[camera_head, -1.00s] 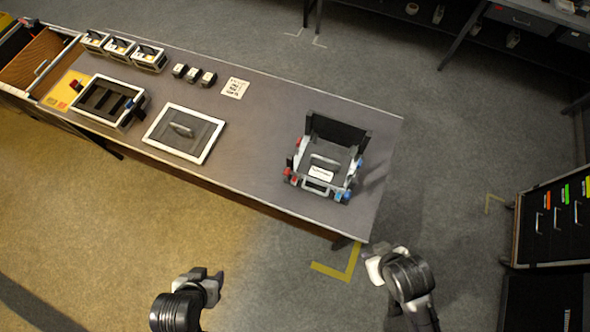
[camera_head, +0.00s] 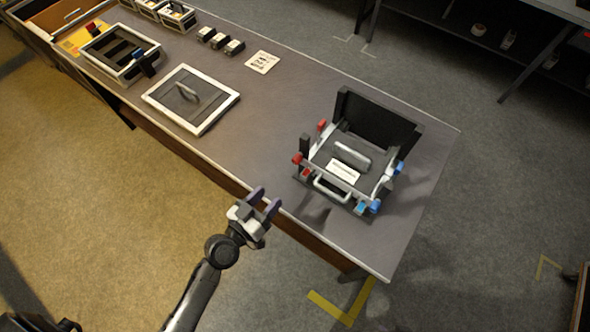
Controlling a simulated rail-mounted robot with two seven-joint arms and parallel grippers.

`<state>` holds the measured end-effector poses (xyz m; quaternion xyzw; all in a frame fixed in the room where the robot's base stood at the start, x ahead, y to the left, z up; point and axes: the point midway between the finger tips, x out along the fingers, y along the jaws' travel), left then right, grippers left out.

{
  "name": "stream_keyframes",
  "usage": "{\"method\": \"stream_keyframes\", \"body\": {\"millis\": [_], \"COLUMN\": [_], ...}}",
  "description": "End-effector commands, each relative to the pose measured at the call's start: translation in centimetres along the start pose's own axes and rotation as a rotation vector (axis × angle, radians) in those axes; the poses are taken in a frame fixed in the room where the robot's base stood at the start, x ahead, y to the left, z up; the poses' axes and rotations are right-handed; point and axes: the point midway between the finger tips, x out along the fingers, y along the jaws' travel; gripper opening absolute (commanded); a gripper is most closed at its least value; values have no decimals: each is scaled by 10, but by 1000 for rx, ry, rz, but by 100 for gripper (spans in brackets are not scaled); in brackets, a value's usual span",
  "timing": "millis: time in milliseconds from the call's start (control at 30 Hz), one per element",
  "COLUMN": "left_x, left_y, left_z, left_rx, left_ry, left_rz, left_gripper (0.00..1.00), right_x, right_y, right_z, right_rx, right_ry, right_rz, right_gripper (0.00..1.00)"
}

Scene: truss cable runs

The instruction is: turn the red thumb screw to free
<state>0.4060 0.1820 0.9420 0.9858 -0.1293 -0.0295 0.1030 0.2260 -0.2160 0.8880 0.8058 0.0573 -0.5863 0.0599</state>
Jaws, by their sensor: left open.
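The fixture (camera_head: 345,165) with a dark upright back plate stands near the right end of the table. Red knobs are on its left side: one at the front left (camera_head: 297,158) and one farther back (camera_head: 321,125). A small red piece (camera_head: 306,173) sits just below the front knob. I cannot tell from this view how far any red screw is turned. My left gripper (camera_head: 267,199) is open and empty at the table's front edge, to the lower left of the fixture and apart from it. My right gripper is not in view.
Blue knobs (camera_head: 398,167) are on the fixture's right side. A framed panel with a handle (camera_head: 191,98) lies left of the fixture. A slotted tray (camera_head: 120,52) and small blocks (camera_head: 220,40) are farther left. The table (camera_head: 262,140) is clear between panel and fixture.

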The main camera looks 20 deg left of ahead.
Motion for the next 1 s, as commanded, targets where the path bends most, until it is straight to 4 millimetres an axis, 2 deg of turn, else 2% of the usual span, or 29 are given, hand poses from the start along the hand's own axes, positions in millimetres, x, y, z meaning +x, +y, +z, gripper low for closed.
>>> {"method": "stream_keyframes", "body": {"millis": [67, 267, 700, 1000], "left_x": [2, 16, 94, 131], "left_y": [-6, -12, -14, -16], "left_z": [9, 8, 5, 4], "left_rx": [-8, -15, -16, -14], "left_ry": [22, 45, 44, 41], "left_rz": [-20, -42, -40, -40], "left_gripper": [52, 52, 52, 52], "right_x": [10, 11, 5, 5], "right_y": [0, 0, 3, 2], "right_z": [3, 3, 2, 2], "right_rx": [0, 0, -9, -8], "right_ry": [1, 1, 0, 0], "right_rz": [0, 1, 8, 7], "right_gripper": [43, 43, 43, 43]}}
